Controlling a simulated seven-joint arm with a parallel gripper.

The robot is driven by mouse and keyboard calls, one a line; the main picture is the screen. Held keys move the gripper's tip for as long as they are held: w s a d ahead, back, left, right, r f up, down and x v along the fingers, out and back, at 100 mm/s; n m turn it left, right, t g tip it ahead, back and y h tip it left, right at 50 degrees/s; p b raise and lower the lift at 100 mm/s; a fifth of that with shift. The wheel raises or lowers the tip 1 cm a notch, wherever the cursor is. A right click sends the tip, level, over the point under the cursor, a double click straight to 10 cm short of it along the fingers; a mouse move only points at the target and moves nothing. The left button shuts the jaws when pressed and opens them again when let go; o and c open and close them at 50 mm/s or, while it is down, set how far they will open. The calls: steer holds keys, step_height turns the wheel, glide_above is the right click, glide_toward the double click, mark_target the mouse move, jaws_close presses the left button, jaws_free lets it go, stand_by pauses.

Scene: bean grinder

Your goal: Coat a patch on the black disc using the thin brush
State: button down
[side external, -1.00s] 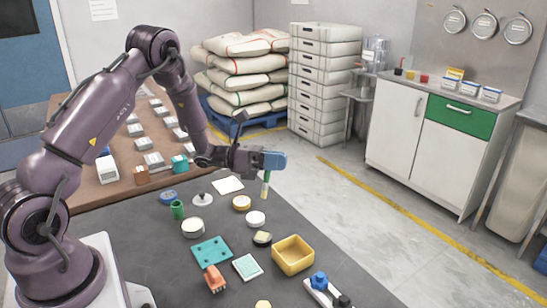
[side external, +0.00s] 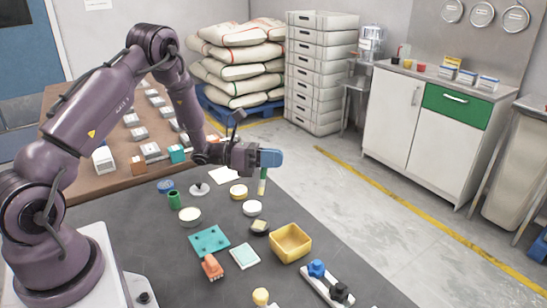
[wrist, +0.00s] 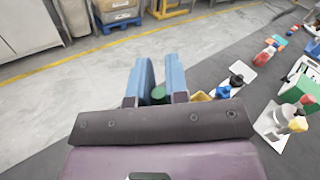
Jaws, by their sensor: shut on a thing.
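My gripper (side external: 270,158), with blue fingers, is shut on the thin brush (side external: 262,186), which hangs roughly upright below it. The brush shows a green part and a pale part. In the wrist view its green end (wrist: 158,93) sits between the fingers (wrist: 160,82). The black disc (side external: 260,232) lies on the dark table, with a pale yellowish area on top. The brush is above and behind the disc, apart from it. A white round dish (side external: 252,208) lies close below the brush; I cannot tell its height over the table.
A yellow tray (side external: 290,244) stands right of the disc. A yellow-rimmed round dish (side external: 239,192), a pale round dish (side external: 190,216), a green cup (side external: 174,200), a teal plate (side external: 209,241) and a pale square pad (side external: 244,256) lie around. A blue-knobbed fixture (side external: 318,270) is at front right.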

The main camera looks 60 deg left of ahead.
steer(key=shift+f, duration=3.45)
steer(key=shift+s+d+f, duration=0.15)
steer(key=shift+s+d, duration=0.7)
steer(key=shift+s, duration=0.25)
steer(key=shift+s+d+f, duration=0.1)
steer(key=shift+s+d, duration=0.7)
steer(key=shift+s, duration=0.3)
steer(key=w+a, duration=0.1)
steer(key=w, duration=0.1)
steer(key=w+a+f, duration=0.1)
steer(key=w+a, duration=0.1)
steer(key=shift+f, duration=0.15)
steer(key=shift+w+d+f, duration=0.2)
steer(key=shift+w, duration=0.25)
steer(key=shift+s+d, duration=0.4)
steer(key=shift+s, duration=0.3)
steer(key=shift+s+d, duration=0.6)
steer(key=shift+s, duration=0.15)
steer(key=shift+s+d, duration=0.55)
steer(key=shift+s, duration=0.2)
steer(key=shift+w+a+f, duration=0.1)
steer(key=shift+w+a, duration=0.7)
steer(key=shift+w, duration=0.25)
steer(key=shift+w+a, duration=0.75)
steer(key=shift+w, duration=0.25)
steer(key=shift+w+a, duration=0.15)
step_height(320, 180, up, 10)
